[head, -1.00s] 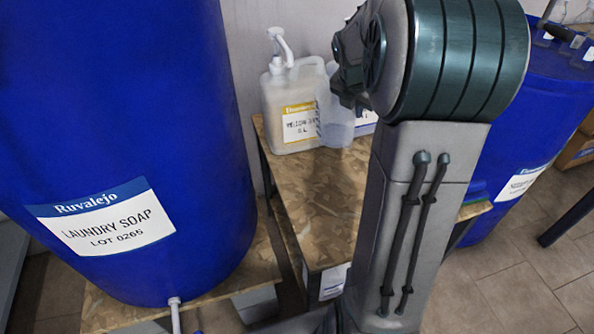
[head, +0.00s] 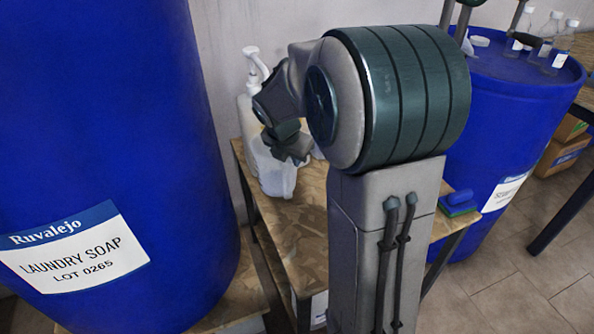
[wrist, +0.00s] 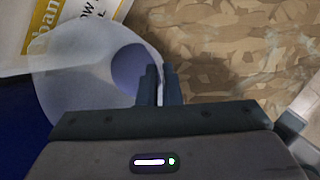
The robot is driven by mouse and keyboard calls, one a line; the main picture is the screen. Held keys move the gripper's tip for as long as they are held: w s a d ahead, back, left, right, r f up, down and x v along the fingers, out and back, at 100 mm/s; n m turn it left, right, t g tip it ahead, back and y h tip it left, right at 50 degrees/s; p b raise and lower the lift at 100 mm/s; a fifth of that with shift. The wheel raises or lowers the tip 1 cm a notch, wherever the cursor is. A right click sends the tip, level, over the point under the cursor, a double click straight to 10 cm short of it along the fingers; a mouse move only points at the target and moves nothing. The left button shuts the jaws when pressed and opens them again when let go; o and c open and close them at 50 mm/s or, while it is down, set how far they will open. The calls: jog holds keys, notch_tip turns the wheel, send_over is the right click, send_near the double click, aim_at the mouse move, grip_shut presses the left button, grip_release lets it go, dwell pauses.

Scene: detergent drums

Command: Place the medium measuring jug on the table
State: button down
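The measuring jug (head: 277,178) is translucent and whitish, in front of the pump bottle at the table's back left. In the wrist view the jug (wrist: 85,82) is seen from above, with a bluish round patch inside it. My gripper (wrist: 160,85) has its two dark fingers close together on either side of the jug's thin wall, at its right edge. In the head view my gripper (head: 290,152) is just above the jug and hides part of it. The table (head: 305,232) has a speckled wood-chip top. I cannot tell whether the jug's base touches it.
A white pump bottle (head: 251,73) stands behind the jug; its yellow-and-white label (wrist: 75,22) is beside the jug. A large blue laundry soap drum (head: 110,150) is at left. Another blue drum (head: 500,110) with small bottles on top stands right. Bare tabletop (wrist: 230,65) lies right of the jug.

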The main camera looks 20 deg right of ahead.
aim_at(293, 168)
notch_tip(293, 168, down, 4)
jog(key=shift+r+b, duration=0.2)
jog(key=shift+b, duration=0.5)
jog(key=shift+f, duration=0.1)
jog(key=c, duration=1.6)
grip_release()
